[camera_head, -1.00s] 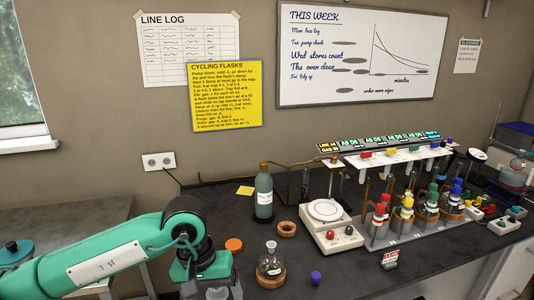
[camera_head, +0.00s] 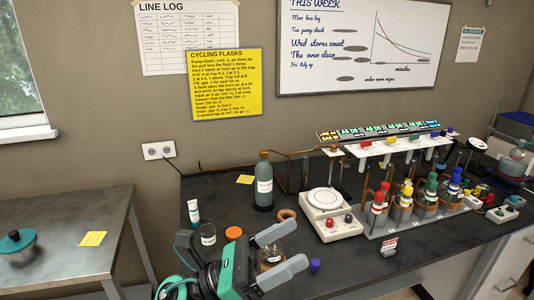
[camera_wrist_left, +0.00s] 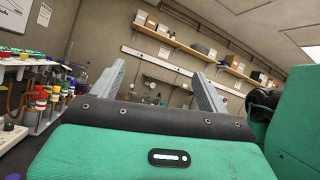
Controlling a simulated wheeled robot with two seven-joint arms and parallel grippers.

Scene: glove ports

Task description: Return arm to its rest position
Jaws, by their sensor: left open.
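My left gripper (camera_head: 281,258) is at the bottom middle of the head view, over the front of the dark bench (camera_head: 345,272). Its two grey fingers are spread and point right, with nothing held between them. Behind the fingers a round glass flask (camera_head: 270,256) is partly hidden. In the left wrist view the fingers (camera_wrist_left: 155,92) stand apart, with only the far room between them. My right gripper is not in view.
A stirrer plate (camera_head: 331,215), a row of capped flasks (camera_head: 405,203) and a dark bottle (camera_head: 263,183) stand on the bench. A small tube (camera_head: 193,212), a jar (camera_head: 208,234) and an orange cap (camera_head: 234,233) are left of them. A side table (camera_head: 65,225) holds a lidded pot (camera_head: 17,247).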

